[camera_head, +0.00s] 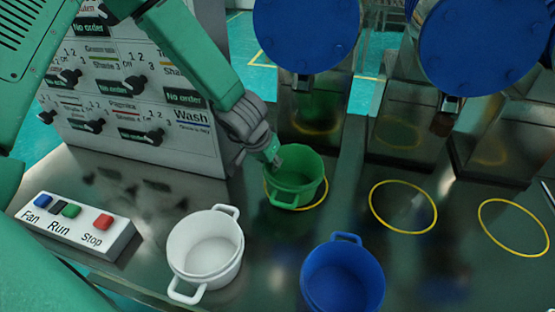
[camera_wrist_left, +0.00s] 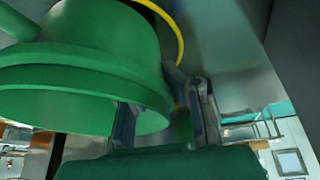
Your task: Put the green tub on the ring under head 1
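The green tub (camera_head: 297,178) stands upright on the bench inside a yellow ring (camera_head: 267,190), below the left blue sieve head (camera_head: 305,35). One tub handle points toward the front. My left gripper (camera_head: 275,158) is at the tub's far-left rim. In the left wrist view, the green tub (camera_wrist_left: 90,60) fills the upper left and part of the yellow ring (camera_wrist_left: 178,40) shows behind it. The gripper's fingers (camera_wrist_left: 165,120) stand apart there, with a green piece, apparently the other handle, between them near the right finger. My right gripper is out of view.
A white tub (camera_head: 207,250) and a blue tub (camera_head: 343,275) stand in front. Two empty yellow rings (camera_head: 403,231) (camera_head: 513,252) lie to the right, near another blue head (camera_head: 485,45). A button box (camera_head: 75,228) and a control panel (camera_head: 140,90) are left.

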